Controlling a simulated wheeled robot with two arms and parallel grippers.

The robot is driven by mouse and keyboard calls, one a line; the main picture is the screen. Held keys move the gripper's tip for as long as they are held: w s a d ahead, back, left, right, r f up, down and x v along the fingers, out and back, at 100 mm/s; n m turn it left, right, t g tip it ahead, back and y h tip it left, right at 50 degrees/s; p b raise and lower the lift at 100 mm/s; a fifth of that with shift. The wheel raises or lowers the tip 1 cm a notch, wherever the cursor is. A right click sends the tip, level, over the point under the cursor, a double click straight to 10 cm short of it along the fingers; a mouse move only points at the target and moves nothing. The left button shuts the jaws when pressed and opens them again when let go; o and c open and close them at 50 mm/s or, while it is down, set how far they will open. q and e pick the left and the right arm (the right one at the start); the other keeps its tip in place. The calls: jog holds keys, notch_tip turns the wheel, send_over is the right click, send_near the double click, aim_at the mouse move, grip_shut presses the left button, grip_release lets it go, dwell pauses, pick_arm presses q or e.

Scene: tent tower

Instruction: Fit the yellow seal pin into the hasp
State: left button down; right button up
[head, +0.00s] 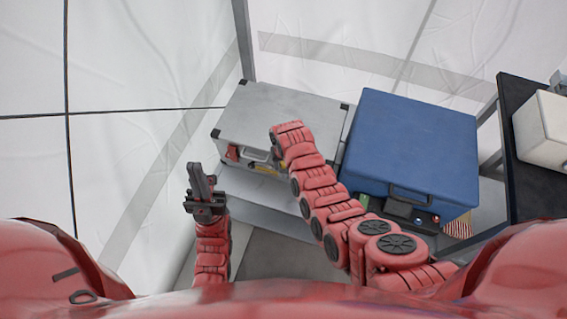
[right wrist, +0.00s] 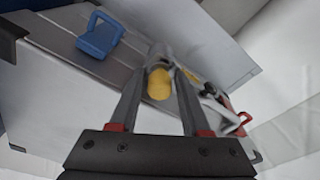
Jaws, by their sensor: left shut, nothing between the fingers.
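The yellow seal pin (right wrist: 158,84) shows as a rounded yellow body between the fingers of my right gripper (right wrist: 157,62) in the right wrist view. The fingers close in on it near their tips. In the head view my right forearm hides that gripper. The grey case (head: 275,115) is beneath, with a red latch (head: 232,152) on its front and a pale handle. I cannot clearly make out the hasp; grey metal and a second yellow patch show just beyond the fingertips. My left gripper (head: 200,178) is shut and empty, left of the case.
A blue lidded box (head: 415,145) stands right of the case. A blue tag-like piece (right wrist: 98,36) lies on the case surface in the right wrist view. A black table with a white box (head: 545,125) is at far right. White tent walls enclose the left and back.

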jog(key=shift+o, duration=1.4)
jog(key=shift+r, duration=0.55)
notch_tip(320, 180, up, 10)
jog(key=s+b, duration=0.1)
jog(key=b, duration=0.1)
notch_tip(320, 180, up, 6)
jog(key=p, duration=0.5)
send_over(283, 171)
jog(key=shift+s+d+r, duration=0.1)
jog(key=shift+s+d, duration=0.05)
jog(key=shift+s, duration=0.3)
